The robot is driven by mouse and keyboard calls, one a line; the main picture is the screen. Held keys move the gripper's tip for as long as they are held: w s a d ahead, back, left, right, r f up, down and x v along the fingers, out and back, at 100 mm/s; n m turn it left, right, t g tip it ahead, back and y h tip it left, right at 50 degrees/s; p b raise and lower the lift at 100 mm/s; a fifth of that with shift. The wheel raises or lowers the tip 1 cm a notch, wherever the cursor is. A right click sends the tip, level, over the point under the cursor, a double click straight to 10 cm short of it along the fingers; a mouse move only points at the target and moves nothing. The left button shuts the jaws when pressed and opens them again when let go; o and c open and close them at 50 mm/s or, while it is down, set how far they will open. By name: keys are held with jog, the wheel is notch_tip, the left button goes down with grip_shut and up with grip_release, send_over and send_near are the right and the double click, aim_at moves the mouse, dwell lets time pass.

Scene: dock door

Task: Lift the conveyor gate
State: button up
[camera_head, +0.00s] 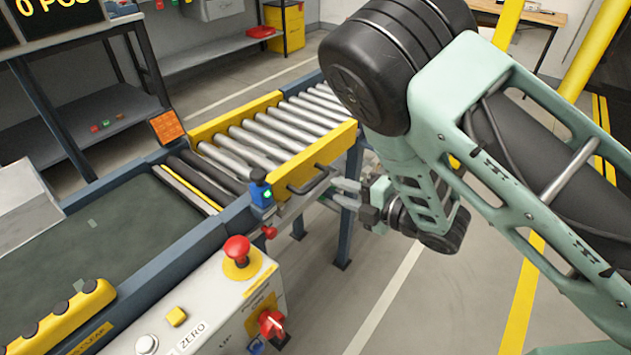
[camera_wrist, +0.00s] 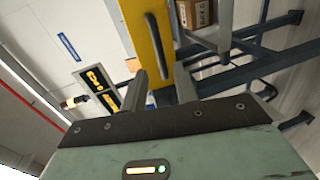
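The conveyor gate (camera_head: 325,152) is a roller section with yellow side rails, lying level in line with the conveyor. Its black bar handle (camera_head: 318,181) is on the near yellow rail. My gripper (camera_head: 336,190) is just to the right of the handle and pointed at it. In the wrist view, the handle (camera_wrist: 158,48) on the yellow rail (camera_wrist: 143,20) lies ahead, roughly in line with the gap between the two grey fingers (camera_wrist: 161,82). The fingers are apart with nothing between them. Whether the fingertips reach around the handle cannot be told.
A blue latch-like block with a green light (camera_head: 261,193) sits at the gate's near left corner. A control box (camera_head: 205,305) with a red mushroom button (camera_head: 237,250) and red knob (camera_head: 271,324) stands in front. Floor right of the gate is clear.

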aim_at(317, 184)
jog(key=x, duration=0.8)
grip_shut()
